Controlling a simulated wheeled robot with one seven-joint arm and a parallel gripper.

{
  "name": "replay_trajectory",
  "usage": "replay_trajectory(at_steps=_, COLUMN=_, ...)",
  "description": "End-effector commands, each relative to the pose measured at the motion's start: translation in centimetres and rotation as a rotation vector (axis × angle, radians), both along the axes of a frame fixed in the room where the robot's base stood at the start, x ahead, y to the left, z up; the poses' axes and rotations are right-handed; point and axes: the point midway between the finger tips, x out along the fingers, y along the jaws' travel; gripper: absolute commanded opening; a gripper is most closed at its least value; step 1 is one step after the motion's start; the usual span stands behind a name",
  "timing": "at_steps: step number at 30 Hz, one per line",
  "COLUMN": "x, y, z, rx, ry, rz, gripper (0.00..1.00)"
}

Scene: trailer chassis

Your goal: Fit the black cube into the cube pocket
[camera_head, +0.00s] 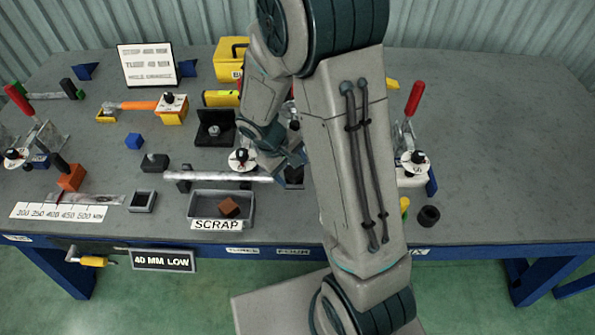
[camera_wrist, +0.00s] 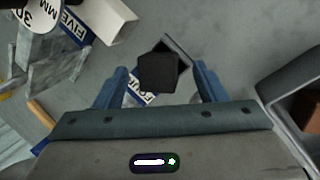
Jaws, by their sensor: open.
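In the wrist view the black cube (camera_wrist: 157,73) lies between the two blue fingers of my gripper (camera_wrist: 159,80). The fingers stand apart, with a visible gap on each side of the cube. A grey square rim (camera_wrist: 178,43), which looks like the cube pocket, shows behind the cube, towards the upper right. The cube covers much of it and looks offset and turned against it. I cannot tell whether the cube rests inside, on or above the pocket. In the head view my arm hides the cube, this pocket and the fingertips.
The scrap tray (camera_head: 248,207) holds a brown block (camera_head: 229,207); its wall (camera_wrist: 277,88) is right of my gripper in the wrist view. A red-handled clamp (camera_head: 411,115) stands right of my arm, near a black ring (camera_head: 429,215). The table's right side is clear.

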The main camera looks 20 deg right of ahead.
Motion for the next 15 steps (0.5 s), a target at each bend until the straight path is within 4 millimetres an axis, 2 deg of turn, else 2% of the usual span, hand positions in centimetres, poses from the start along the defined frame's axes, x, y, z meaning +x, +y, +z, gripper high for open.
replay_trajectory(at_steps=9, x=-0.01, y=-0.16, z=-0.58, rx=0.001, ry=0.0, rz=0.0, gripper=0.65)
replay_trajectory(at_steps=14, x=-0.01, y=-0.14, z=-0.56, rx=0.001, ry=0.0, rz=0.0, gripper=0.2)
replay_trajectory(at_steps=15, x=-0.01, y=-0.14, z=-0.56, rx=0.001, ry=0.0, rz=0.0, gripper=0.17)
